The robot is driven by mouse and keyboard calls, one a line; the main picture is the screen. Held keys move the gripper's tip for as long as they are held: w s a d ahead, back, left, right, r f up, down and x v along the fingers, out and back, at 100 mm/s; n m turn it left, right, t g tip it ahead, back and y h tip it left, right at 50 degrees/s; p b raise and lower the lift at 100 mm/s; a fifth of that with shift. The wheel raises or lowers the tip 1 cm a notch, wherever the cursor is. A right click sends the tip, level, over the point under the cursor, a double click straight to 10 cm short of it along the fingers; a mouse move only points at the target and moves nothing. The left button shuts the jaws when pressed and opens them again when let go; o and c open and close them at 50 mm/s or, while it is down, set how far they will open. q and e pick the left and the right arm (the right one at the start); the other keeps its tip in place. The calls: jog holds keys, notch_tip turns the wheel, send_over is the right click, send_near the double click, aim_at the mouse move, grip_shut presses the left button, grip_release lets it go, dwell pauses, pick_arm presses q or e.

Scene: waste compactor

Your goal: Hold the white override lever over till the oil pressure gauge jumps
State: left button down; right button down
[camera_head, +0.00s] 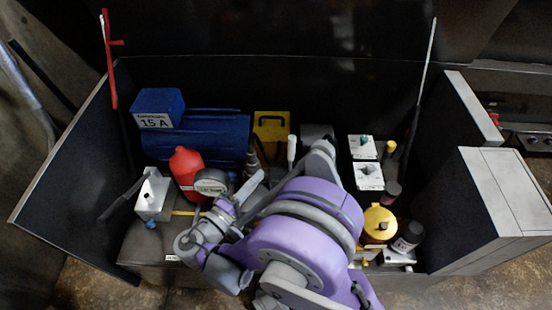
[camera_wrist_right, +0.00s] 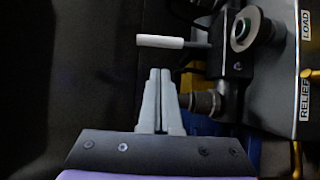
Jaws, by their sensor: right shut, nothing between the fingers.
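The white override lever (camera_head: 291,148) stands upright near the middle of the bench in the head view. In the wrist view its white handle (camera_wrist_right: 160,41) lies across the picture, on a grey rod from a dark valve block (camera_wrist_right: 238,62). My right gripper (camera_wrist_right: 160,75) is shut and empty, its fingertips just short of the handle with a small visible gap. A round gauge (camera_head: 211,183) sits left of my purple right arm in the head view; its needle is too small to read. My arm hides part of the bench around the valve. My left gripper is not in view.
A blue motor (camera_head: 205,135) marked 15 A and a red bottle (camera_head: 186,165) stand at the left. White switch boxes (camera_head: 369,175) and a yellow-topped canister (camera_head: 379,223) are at the right. A panel (camera_wrist_right: 301,60) labelled LOAD and RELIEF borders the valve.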

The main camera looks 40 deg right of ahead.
aim_at(291, 154)
jog(key=shift+r, duration=0.1)
jog(key=x, duration=1)
jog(key=shift+b, duration=0.4)
jog(key=s+d+m+y+p, duration=0.1)
jog(key=d+m+p, duration=0.1)
jog(key=s+d+m+y+p, duration=0.2)
jog(key=shift+s+r, duration=0.15)
jog(key=shift+s, duration=0.15)
dwell(5.8)
